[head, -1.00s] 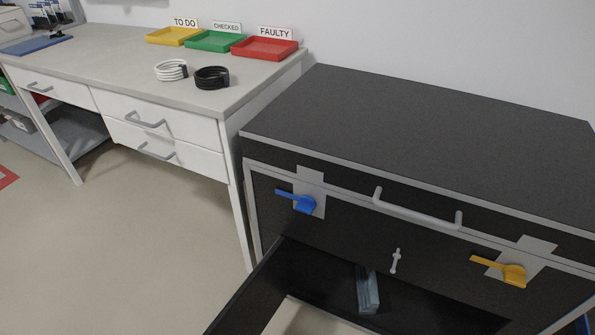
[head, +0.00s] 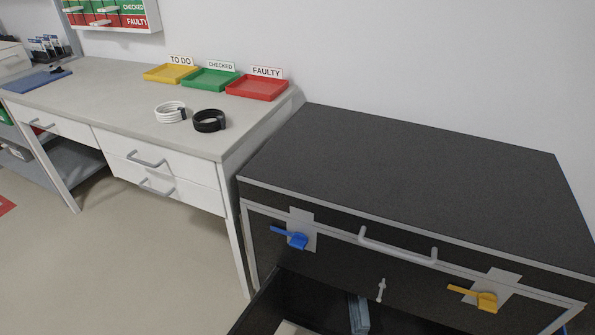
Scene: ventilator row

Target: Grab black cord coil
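The black cord coil (head: 209,121) lies flat on the light grey bench top (head: 110,108), near its right end. A white cord coil (head: 170,112) with a dark band lies just left of it; a small gap or slight contact between them cannot be told. Neither of my grippers shows in the head view.
Yellow (head: 171,73), green (head: 209,80) and red (head: 257,88) trays with labels stand along the wall behind the coils. A black cabinet (head: 420,185) with blue (head: 291,238) and yellow (head: 476,298) latches stands right of the bench. Its open lower compartment juts out in front.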

